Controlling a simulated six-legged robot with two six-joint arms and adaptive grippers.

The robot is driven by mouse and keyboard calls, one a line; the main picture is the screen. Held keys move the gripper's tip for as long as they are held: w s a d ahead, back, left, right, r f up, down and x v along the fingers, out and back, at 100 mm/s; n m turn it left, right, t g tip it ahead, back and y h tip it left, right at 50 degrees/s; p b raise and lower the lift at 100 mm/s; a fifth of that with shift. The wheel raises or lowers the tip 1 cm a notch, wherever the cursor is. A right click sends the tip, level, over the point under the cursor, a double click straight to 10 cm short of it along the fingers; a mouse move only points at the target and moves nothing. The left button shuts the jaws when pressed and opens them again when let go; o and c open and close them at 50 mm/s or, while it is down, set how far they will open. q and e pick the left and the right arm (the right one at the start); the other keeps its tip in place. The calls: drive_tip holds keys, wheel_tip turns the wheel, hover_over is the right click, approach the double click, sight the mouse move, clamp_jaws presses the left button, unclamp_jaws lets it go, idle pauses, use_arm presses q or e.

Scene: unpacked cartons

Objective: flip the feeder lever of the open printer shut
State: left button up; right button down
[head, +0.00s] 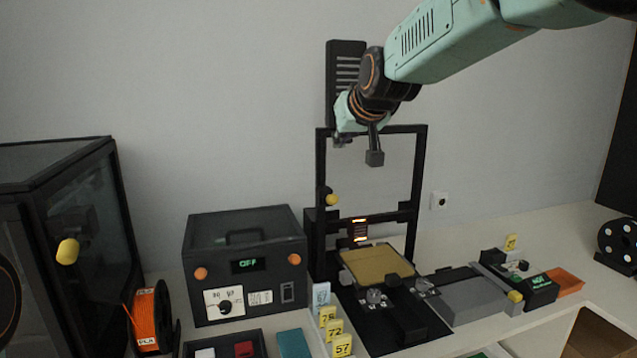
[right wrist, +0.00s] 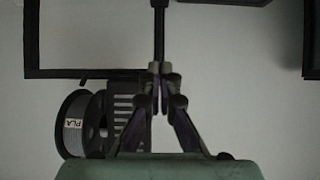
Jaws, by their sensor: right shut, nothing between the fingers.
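The open printer (head: 421,165) stands against the wall, with a black upright frame and a tan bed (head: 376,264). A yellow knob (head: 329,199) sits on its left upright; it looks like the end of the feeder lever, though the lever's arm is too small to make out. My right gripper (head: 342,139) is by the top bar of the frame, above the knob and apart from it. In the right wrist view its fingers (right wrist: 160,72) are shut and empty, with a dark rod in line beyond the tips. My left gripper is out of view.
A grey PLA spool (right wrist: 76,122) shows in the right wrist view. A dark box reading OFF (head: 245,265) and an orange spool (head: 152,318) stand left of the printer. An enclosed printer (head: 85,212) is at the far left. Yellow number tags (head: 343,345) stand in front.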

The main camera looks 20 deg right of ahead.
drive_tip(key=f+g, duration=0.1)
drive_tip(key=f, duration=0.1)
drive_tip(key=p, duration=0.2)
hover_over(334, 195)
drive_tip(key=w, duration=0.2)
drive_tip(key=f, duration=0.5)
drive_tip(key=shift+s+a+f, duration=0.2)
drive_tip(key=shift+f, duration=0.05)
drive_tip(key=f, duration=0.2)
drive_tip(key=shift+s+d+f, duration=0.2)
drive_tip(key=shift+s+f, duration=0.1)
drive_tip(key=shift+s, duration=0.05)
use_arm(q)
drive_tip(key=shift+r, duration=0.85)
use_arm(e)
drive_tip(key=shift+s+a+f, duration=0.2)
drive_tip(key=shift+s+f, duration=0.25)
drive_tip(key=shift+f, duration=0.1)
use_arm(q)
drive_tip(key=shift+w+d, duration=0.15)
use_arm(e)
drive_tip(key=shift+w+d+f, duration=0.1)
drive_tip(key=shift+w+d, duration=0.05)
drive_tip(key=shift+d, duration=0.05)
drive_tip(key=shift+a, duration=0.2)
drive_tip(key=shift+d+f, duration=0.1)
drive_tip(key=shift+d, duration=0.05)
